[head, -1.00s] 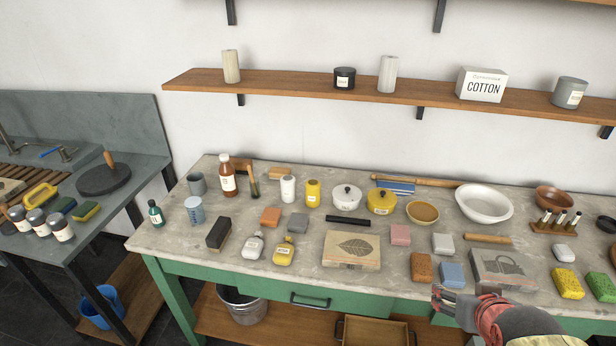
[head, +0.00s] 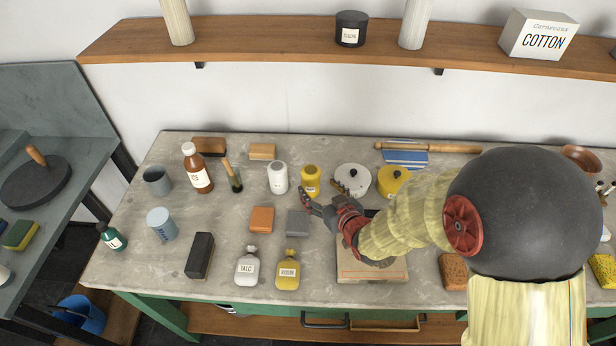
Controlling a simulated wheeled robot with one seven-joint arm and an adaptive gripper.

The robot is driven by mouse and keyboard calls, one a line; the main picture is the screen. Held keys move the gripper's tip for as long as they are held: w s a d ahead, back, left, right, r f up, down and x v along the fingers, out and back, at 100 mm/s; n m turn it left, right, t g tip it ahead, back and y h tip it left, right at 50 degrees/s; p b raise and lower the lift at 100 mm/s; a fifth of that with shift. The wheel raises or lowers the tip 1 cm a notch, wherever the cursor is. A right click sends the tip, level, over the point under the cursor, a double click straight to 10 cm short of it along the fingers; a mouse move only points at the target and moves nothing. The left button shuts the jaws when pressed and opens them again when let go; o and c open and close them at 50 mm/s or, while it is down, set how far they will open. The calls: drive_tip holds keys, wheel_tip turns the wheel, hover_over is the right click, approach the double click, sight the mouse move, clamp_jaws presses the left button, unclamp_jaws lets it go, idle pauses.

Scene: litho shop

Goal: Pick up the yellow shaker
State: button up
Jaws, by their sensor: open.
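The yellow shaker (head: 310,177) stands upright toward the back of the worktable, just right of a white shaker (head: 278,178). My gripper (head: 321,192) reaches in from the right, with its fingers apart and nothing seen between them. Its fingertips are close in front and to the right of the yellow shaker's lower part. I cannot tell whether they touch it. The shaker's lower right edge is close to the fingers in the picture.
A white lidded pot (head: 352,177) stands close right of the shaker, beside a yellow lidded pot (head: 392,181). An orange block (head: 262,219) and a grey block (head: 298,223) lie in front. Talc (head: 247,268) and yellow rosin (head: 288,271) bottles stand near the front edge.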

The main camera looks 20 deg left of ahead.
drive_tip(key=x, duration=0.2)
drive_tip(key=b+x, duration=0.1)
drive_tip(key=x, duration=0.1)
drive_tip(key=r+b+x, duration=0.1)
drive_tip(key=x, duration=0.1)
drive_tip(key=shift+w+a, duration=0.1)
drive_tip(key=shift+a, duration=0.15)
drive_tip(key=shift+c, duration=1)
drive_tip(key=c, duration=1.1)
drive_tip(key=shift+c, duration=0.5)
drive_tip(key=shift+r, duration=0.15)
